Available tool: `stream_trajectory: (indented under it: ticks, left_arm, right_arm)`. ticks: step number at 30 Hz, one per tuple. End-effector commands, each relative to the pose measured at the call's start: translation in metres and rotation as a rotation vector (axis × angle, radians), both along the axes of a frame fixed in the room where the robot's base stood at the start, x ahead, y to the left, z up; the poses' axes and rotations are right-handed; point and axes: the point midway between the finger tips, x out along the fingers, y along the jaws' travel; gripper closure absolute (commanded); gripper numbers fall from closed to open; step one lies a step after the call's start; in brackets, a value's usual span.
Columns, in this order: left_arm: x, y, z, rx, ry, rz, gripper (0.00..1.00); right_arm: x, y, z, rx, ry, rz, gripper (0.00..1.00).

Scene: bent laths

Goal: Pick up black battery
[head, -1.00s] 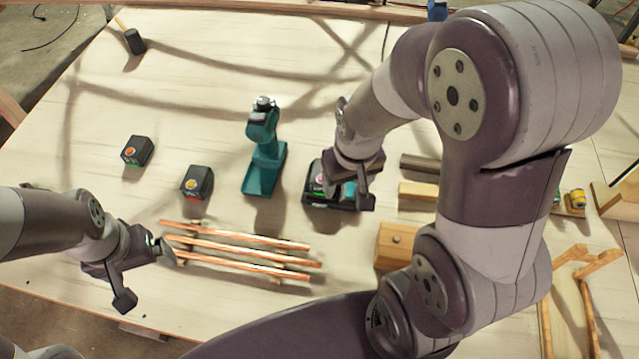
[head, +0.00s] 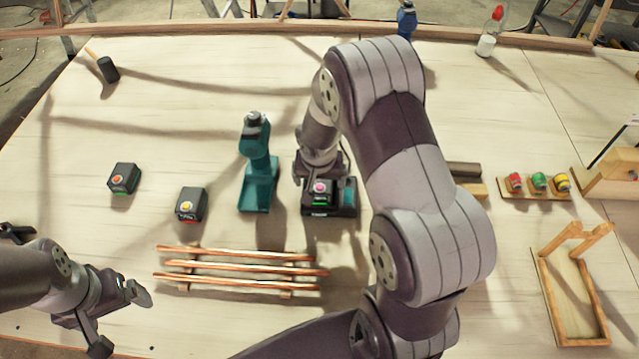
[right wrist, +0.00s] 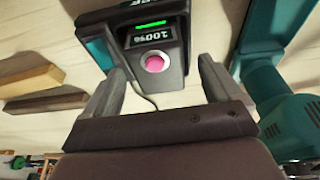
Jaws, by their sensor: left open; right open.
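A black battery (head: 319,190) with a pink button sits in a black and teal charger (head: 346,196). In the right wrist view the battery (right wrist: 152,45) shows a green bar and a 100% display. My right gripper (head: 308,174) is open at the far side of the charger; in the right wrist view its fingers (right wrist: 161,70) point at the battery, one towards each side, with nothing held. My left gripper (head: 122,320) is open and empty at the lower left.
A teal drill (head: 258,170) stands just left of the charger. Copper pipes (head: 240,268) lie on supports in front. Wood blocks (head: 466,170), a holder with coloured pieces (head: 538,192) and a wooden frame (head: 545,285) are to the right. A mallet (head: 108,69) lies far left.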

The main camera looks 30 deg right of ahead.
Motion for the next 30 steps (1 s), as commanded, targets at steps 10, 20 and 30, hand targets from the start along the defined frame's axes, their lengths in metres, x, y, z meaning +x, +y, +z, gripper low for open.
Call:
stream_trajectory:
  ticks: [10,20,30]
  left_arm:
    - [0.0,0.0,-0.001,0.0,0.001,0.0,0.08]
    - [0.0,0.0,-0.001,0.0,0.0,0.0,0.08]
    - [0.0,0.0,-0.001,0.0,0.0,0.0,0.08]
  right_arm:
    - [0.001,-0.001,-0.006,0.001,-0.001,-0.001,0.31]
    - [0.002,-0.001,-0.006,0.001,-0.001,-0.001,0.83]
    - [0.003,-0.001,0.024,-0.001,-0.006,0.0,0.83]
